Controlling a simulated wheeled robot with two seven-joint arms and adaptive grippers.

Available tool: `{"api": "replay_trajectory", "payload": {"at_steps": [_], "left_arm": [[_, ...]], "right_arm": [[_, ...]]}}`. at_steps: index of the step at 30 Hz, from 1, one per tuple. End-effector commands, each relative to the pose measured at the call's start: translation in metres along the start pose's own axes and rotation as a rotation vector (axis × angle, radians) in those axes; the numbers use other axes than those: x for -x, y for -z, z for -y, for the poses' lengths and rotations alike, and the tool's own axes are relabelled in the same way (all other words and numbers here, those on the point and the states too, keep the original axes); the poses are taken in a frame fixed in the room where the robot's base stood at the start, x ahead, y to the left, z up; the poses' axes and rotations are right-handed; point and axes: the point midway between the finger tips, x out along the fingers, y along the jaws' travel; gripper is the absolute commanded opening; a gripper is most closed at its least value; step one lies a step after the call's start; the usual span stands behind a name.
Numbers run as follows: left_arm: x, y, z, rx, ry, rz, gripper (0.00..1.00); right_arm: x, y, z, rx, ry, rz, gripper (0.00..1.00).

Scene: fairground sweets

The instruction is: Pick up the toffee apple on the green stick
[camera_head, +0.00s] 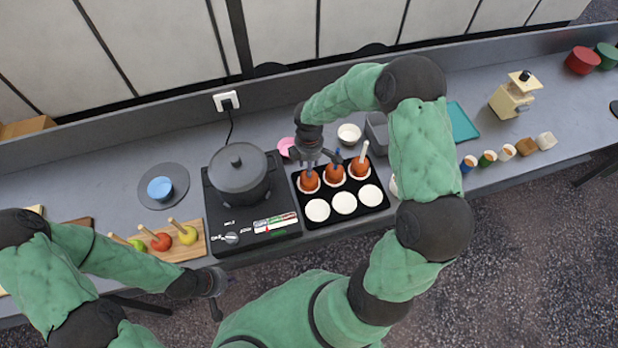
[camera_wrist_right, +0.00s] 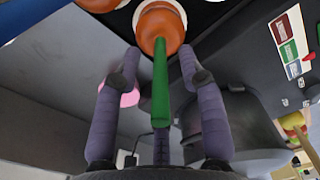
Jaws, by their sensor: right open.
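In the head view, several glossy orange-brown toffee apples stand in the back row of a black tray (camera_head: 297,194). The leftmost toffee apple (camera_head: 308,181) has my right gripper (camera_head: 317,158) above it, which hides most of its stick. In the right wrist view this toffee apple (camera_wrist_right: 160,27) has a green stick (camera_wrist_right: 161,95) that runs between the spread fingers of my right gripper (camera_wrist_right: 159,66). The gripper looks open, with a gap to the stick on both sides. My left gripper (camera_head: 214,293) hangs low at the counter's front edge, away from the apples; its jaws are unclear.
A toffee apple with a blue stick (camera_head: 334,174) and one with a white stick (camera_head: 360,168) stand close by on the right. A dark pot (camera_head: 239,173) on a hob is just left of the tray. A pink bowl (camera_head: 286,147) and white bowl (camera_head: 349,134) are behind.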

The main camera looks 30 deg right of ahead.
Motion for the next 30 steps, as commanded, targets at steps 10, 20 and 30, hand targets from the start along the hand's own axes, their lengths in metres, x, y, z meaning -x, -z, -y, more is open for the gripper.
{"api": "replay_trajectory", "payload": {"at_steps": [10, 20, 30], "left_arm": [[-0.0007, 0.0, 0.0003, 0.0, 0.0, 0.0, 0.0], [-0.0007, 0.0, 0.0003, 0.0, 0.0, 0.0, 0.0], [-0.0005, 0.0, 0.0002, 0.0, 0.0, 0.0, 0.0]], "right_arm": [[-0.0103, 0.0003, -0.0002, 0.0, -0.001, -0.001, 0.32], [-0.01, 0.0002, -0.0003, 0.0, -0.001, -0.001, 0.0], [-0.0029, 0.0001, -0.0008, 0.0, -0.002, -0.001, 0.0]]}}
